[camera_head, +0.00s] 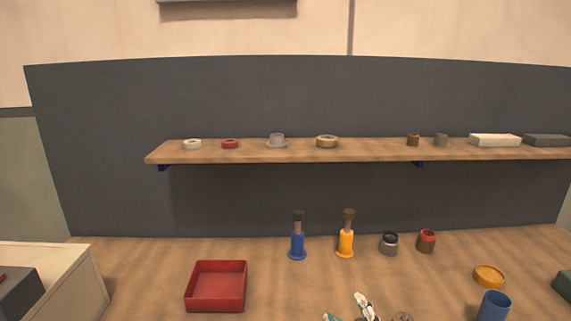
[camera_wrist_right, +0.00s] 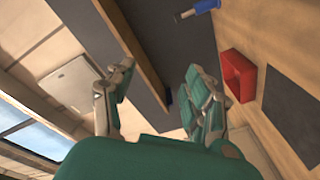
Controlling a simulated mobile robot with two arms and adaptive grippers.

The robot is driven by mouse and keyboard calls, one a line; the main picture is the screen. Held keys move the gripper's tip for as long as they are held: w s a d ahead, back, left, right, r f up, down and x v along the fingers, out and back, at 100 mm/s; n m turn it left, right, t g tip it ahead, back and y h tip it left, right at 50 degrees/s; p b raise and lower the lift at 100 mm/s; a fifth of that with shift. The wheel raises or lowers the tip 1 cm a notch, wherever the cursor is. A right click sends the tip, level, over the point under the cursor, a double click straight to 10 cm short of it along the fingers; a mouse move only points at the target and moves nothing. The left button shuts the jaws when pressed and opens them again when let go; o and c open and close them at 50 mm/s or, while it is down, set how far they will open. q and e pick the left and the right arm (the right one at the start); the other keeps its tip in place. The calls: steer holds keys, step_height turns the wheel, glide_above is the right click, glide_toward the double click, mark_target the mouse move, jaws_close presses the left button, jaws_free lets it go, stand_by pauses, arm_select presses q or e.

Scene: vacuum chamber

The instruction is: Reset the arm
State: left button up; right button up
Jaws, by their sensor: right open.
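My right gripper (camera_head: 349,309) shows only in part at the bottom edge of the head view, over the wooden table (camera_head: 140,290). In the right wrist view my right gripper (camera_wrist_right: 160,72) has its two green-padded fingers spread well apart, with nothing between them. The wooden shelf and dark panel lie beyond the fingers in that view. My left gripper is in neither view.
A red tray (camera_head: 216,307) stands left of the gripper. A blue bottle (camera_head: 297,245), an orange bottle (camera_head: 345,243) and two small jars stand behind it. A blue cup (camera_head: 493,307) is at right. The shelf (camera_head: 370,152) holds several small parts.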

steer(key=s+d+f+m+g+h, duration=0.25)
steer(key=s+f+g, duration=0.2)
steer(key=f, duration=0.25)
steer(key=s+d+f+m+g+h, duration=0.1)
steer(key=s+d+f+m+g, duration=0.3)
steer(key=f, duration=0.4)
steer(key=s+d+f+m+g, duration=0.1)
steer(key=s+f+g, duration=0.1)
steer(key=s, duration=0.3)
steer(key=s+d+f+m+g+y, duration=0.1)
steer(key=s+f+g, duration=0.15)
steer(key=s, duration=0.35)
steer(key=s+f+m+g, duration=0.1)
steer(key=s+f+g, duration=0.15)
steer(key=s, duration=0.25)
step_height(320, 180, down, 26)
steer(key=s+f, duration=0.1)
steer(key=s+d+f+g, duration=0.1)
steer(key=s+d+f, duration=0.2)
steer(key=s+f, duration=1.2)
steer(key=shift+s+f, duration=0.3)
steer(key=shift+s, duration=0.65)
